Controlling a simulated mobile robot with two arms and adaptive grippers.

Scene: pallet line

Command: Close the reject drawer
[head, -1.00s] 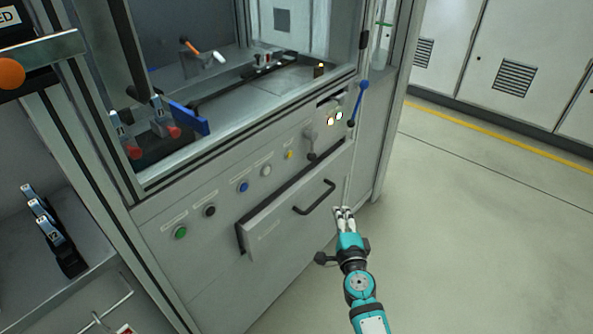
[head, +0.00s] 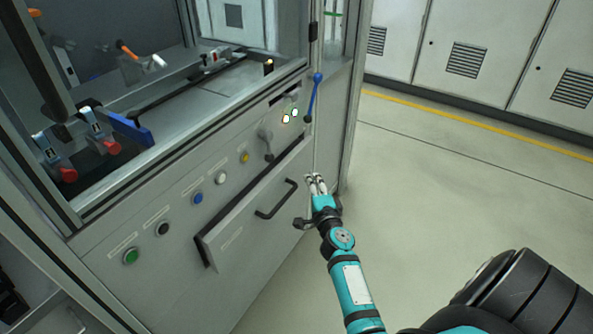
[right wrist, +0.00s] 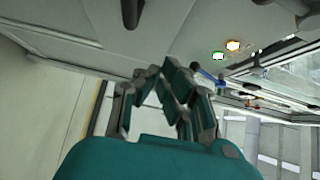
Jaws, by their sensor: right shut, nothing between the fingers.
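The reject drawer (head: 238,228) is a grey front panel low on the machine with a black bar handle (head: 277,199). It stands a little out of the machine, with a dark gap along its left and top edges. My right gripper (head: 316,181) is shut and empty, to the right of the handle near the drawer's right end. I cannot tell whether it touches the panel. In the right wrist view the fingers (right wrist: 165,88) show close up, with a dark bar, likely the handle (right wrist: 132,12), at the top edge. My left gripper is not in view.
Above the drawer runs a row of buttons, including a green one (head: 131,256) and a blue one (head: 197,198). A blue-handled lever (head: 313,96) and a grey knob (head: 266,143) sit near the upper right. Open floor (head: 430,200) lies to the right.

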